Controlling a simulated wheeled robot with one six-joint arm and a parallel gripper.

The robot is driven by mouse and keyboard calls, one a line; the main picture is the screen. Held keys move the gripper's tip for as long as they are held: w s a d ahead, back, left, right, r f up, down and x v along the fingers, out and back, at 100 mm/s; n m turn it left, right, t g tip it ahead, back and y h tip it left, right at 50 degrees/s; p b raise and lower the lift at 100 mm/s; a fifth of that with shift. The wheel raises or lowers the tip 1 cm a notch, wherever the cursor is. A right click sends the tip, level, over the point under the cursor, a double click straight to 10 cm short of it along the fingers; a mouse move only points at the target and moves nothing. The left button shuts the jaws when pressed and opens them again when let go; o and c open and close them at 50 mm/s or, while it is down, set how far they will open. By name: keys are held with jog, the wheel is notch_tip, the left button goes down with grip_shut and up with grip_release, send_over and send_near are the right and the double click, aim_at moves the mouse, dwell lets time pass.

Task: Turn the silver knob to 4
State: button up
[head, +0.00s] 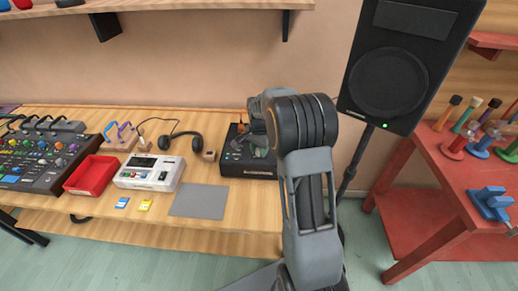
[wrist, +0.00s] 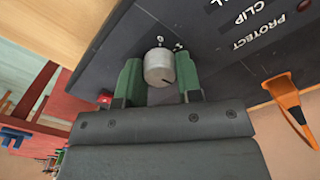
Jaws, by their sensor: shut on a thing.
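The silver knob (wrist: 159,68) sits on the dark front panel (wrist: 215,60) of a black box. In the wrist view it lies between the two green fingers of my gripper (wrist: 158,78), which is shut on it. A short dark mark shows on the knob face, toward its lower right. A white 0 and another small mark are printed beside the knob; the rest of the scale is hidden or too small to read. In the head view the black box (head: 236,163) stands on the wooden bench, and my arm hides the knob.
A grey mat (head: 199,201), a white device (head: 150,172), a red tray (head: 92,174) and headphones (head: 181,139) lie left of the box. A black speaker (head: 395,75) stands behind my arm. An orange plug (wrist: 285,92) sticks out of the panel. A red table (head: 440,170) stands right.

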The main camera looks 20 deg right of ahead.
jog(key=m, duration=0.5)
jog(key=shift+w+r+m, duration=0.1)
jog(key=shift+m, duration=0.2)
jog(key=m, duration=0.4)
jog(key=shift+m, duration=0.8)
jog(key=o, duration=0.9)
jog(key=shift+o, duration=0.2)
notch_tip(320, 180, up, 14)
